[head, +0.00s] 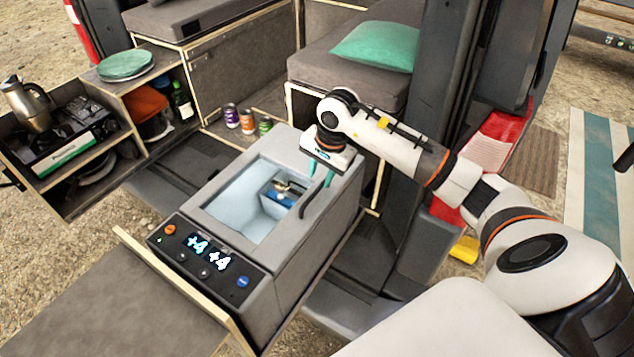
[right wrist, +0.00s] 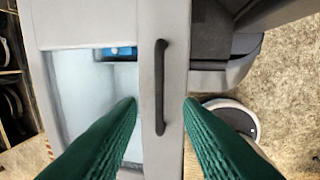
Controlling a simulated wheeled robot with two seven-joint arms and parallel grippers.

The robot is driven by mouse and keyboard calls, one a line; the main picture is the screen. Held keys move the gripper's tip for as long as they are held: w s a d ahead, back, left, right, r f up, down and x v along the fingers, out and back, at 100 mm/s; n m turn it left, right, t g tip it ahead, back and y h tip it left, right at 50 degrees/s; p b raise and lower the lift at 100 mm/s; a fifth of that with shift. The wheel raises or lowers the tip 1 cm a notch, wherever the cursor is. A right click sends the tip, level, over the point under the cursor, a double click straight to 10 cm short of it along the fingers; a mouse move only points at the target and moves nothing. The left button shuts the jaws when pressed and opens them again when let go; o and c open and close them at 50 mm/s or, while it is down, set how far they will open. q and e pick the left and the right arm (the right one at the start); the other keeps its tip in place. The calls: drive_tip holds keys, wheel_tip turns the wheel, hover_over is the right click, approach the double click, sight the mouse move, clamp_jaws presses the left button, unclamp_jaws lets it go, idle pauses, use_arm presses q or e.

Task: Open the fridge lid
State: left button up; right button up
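The fridge (head: 275,310) is a grey box with a black control panel (head: 207,257) reading +4 +4. Its pale interior and a blue item (head: 280,195) show through the top; I cannot tell whether a clear pane covers them. A dark bar handle (head: 307,199) runs along the right side of the top. My right gripper (head: 320,174) is open above this side, fingers pointing down. In the right wrist view the handle (right wrist: 159,85) lies between the two green fingers, with gaps on both sides. It is not gripped. My left gripper is not in view.
A grey board (head: 115,310) lies in front of the fridge. Left is a cabinet with a stove (head: 65,140), kettle (head: 28,105) and green plates (head: 125,65). Several cans (head: 248,121) stand behind the fridge. A bench with a green cushion (head: 375,46) is at the back.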

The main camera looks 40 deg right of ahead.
sight(315, 191)
drive_tip(key=shift+w+a+f+p, duration=0.1)
drive_tip(key=shift+w+f+p, duration=0.05)
drive_tip(key=shift+f, duration=0.75)
drive_tip(key=shift+w+a+f+p, duration=0.1)
drive_tip(key=shift+w+f+p, duration=0.1)
drive_tip(key=shift+f, duration=0.7)
drive_tip(key=shift+w+a+f+p, duration=0.1)
drive_tip(key=shift+w+f+p, duration=0.05)
drive_tip(key=shift+f, duration=0.75)
clamp_jaws()
